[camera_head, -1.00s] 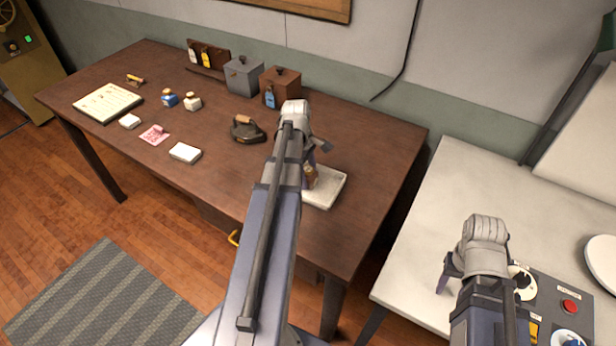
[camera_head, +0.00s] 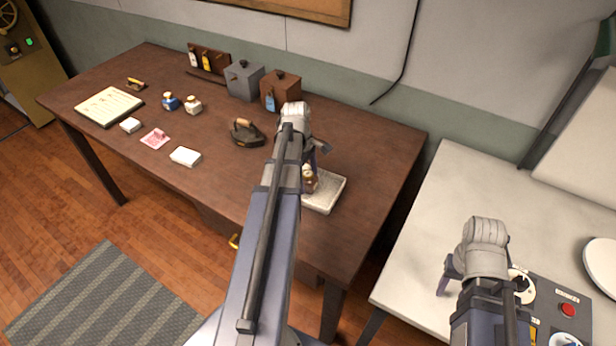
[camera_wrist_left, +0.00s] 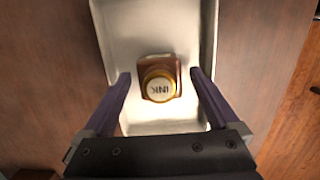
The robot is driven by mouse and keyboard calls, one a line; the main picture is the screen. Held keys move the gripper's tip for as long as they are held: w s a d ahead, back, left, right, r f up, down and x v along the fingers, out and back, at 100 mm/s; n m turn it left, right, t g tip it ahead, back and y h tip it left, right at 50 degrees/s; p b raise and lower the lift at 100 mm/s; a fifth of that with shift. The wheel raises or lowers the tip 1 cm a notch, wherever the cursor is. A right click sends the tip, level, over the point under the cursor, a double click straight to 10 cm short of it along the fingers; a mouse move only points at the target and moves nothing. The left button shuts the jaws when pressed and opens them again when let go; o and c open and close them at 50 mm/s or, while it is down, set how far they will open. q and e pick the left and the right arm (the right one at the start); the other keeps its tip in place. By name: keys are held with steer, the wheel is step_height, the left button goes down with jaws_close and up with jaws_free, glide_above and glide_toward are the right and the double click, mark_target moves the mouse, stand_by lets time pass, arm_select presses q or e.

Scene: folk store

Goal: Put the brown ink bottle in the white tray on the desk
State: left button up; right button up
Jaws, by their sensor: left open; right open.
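The brown ink bottle (camera_wrist_left: 160,80) stands upright inside the white tray (camera_wrist_left: 198,22), its round cap marked INK facing up in the left wrist view. In the head view the bottle (camera_head: 310,180) is partly hidden behind my left arm, and the tray (camera_head: 330,192) lies on the wooden desk (camera_head: 220,135). My left gripper (camera_wrist_left: 160,77) is open, its fingers on either side of the bottle with small gaps. My right gripper (camera_head: 452,278), partly hidden, is over the pale side table, away from the tray.
Two other ink bottles, a blue one (camera_head: 170,102) and a pale-labelled one (camera_head: 193,105), stand further left. Boxes (camera_head: 243,80) line the back. The pale side table (camera_head: 430,215) is at right.

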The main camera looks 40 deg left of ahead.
mark_target(304, 172)
arm_select(q)
step_height(304, 172, up, 11)
steer(key=a+p, duration=0.1)
steer(key=p, duration=0.9)
steer(key=shift+s+a, duration=0.15)
steer(key=shift+a, duration=0.15)
steer(key=shift+d, duration=0.2)
steer(key=d+m+g+y, duration=0.1)
steer(key=d+m, duration=0.9)
steer(key=d, duration=0.9)
steer(key=s+d+m+y, duration=0.1)
steer(key=s+d+m, duration=0.2)
steer(key=d+m, duration=0.4)
steer(key=s+d+m+y, duration=0.1)
steer(key=s+d+m, duration=0.3)
steer(key=d+m, duration=0.3)
steer(key=d, duration=0.4)
steer(key=shift+s+d, duration=0.25)
steer(key=shift+d, duration=0.1)
step_height(304, 172, down, 3)
steer(key=shift+r+b, duration=0.1)
steer(key=shift+b, duration=1.05)
